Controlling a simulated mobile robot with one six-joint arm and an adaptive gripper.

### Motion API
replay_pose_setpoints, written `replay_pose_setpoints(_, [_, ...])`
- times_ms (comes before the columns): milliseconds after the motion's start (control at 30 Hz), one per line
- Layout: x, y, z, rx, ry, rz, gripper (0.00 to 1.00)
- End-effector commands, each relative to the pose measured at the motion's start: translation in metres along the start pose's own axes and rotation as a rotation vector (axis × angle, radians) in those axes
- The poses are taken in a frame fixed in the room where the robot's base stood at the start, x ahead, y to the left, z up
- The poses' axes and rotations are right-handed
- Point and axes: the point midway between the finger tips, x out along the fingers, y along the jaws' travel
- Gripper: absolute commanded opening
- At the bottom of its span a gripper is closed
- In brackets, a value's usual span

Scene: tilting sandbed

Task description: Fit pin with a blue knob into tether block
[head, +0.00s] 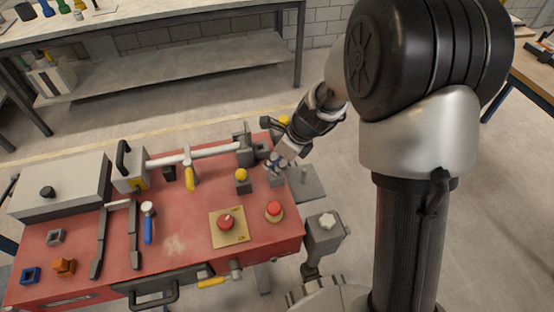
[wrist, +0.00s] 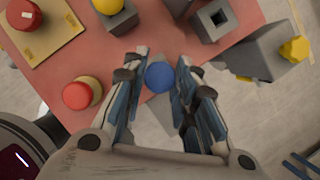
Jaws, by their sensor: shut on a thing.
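The blue knob (wrist: 159,77) of the pin sits between the fingers of my gripper (wrist: 162,86) in the wrist view. My gripper is shut on the pin. A grey block with a square hole (wrist: 214,20) stands apart, ahead and right in the wrist view. Which block is the tether block is unclear.
A grey block with a yellow knob (wrist: 262,50) stands right of my gripper in the wrist view. Another yellow knob on a block (head: 241,175) and a red button (head: 273,210) are close by. The red bench top (head: 185,265) has clear room in front.

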Motion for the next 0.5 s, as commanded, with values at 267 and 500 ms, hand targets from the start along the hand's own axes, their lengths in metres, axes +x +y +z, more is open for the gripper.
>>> replay_pose_setpoints(267, [0.007,0.000,-0.003,0.000,0.000,0.000,0.00])
replay_pose_setpoints(500, [0.013,0.000,-0.005,0.000,0.000,0.000,0.00])
